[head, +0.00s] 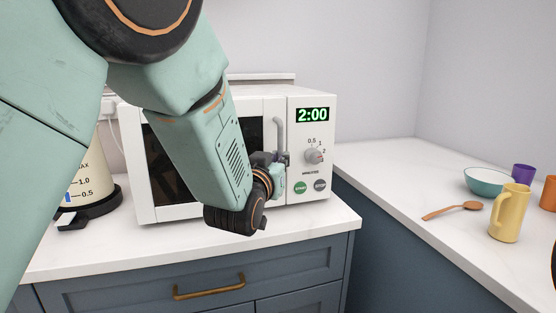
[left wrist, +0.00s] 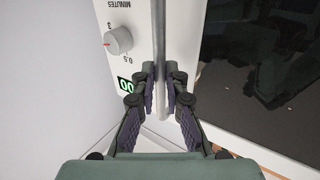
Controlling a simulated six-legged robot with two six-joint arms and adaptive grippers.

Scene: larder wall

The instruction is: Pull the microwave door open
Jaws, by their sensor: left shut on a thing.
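A white microwave (head: 270,104) with a dark window stands on the counter, its green display reading 2:00. Its door looks shut, though my left arm hides much of the front. The grey vertical door handle (head: 278,130) is at the right side of the door. My left gripper (head: 284,160) is shut on the handle at its lower part in the head view. In the left wrist view the two fingers of the left gripper (left wrist: 163,98) stand on either side of the handle (left wrist: 159,45). My right gripper is not in view.
A kettle-like container (head: 88,187) stands left of the microwave. On the right counter are a teal bowl (head: 487,181), a yellow mug (head: 510,213), a wooden spoon (head: 452,210), a purple cup (head: 522,173) and an orange cup (head: 549,193). The counter strip before the microwave is narrow.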

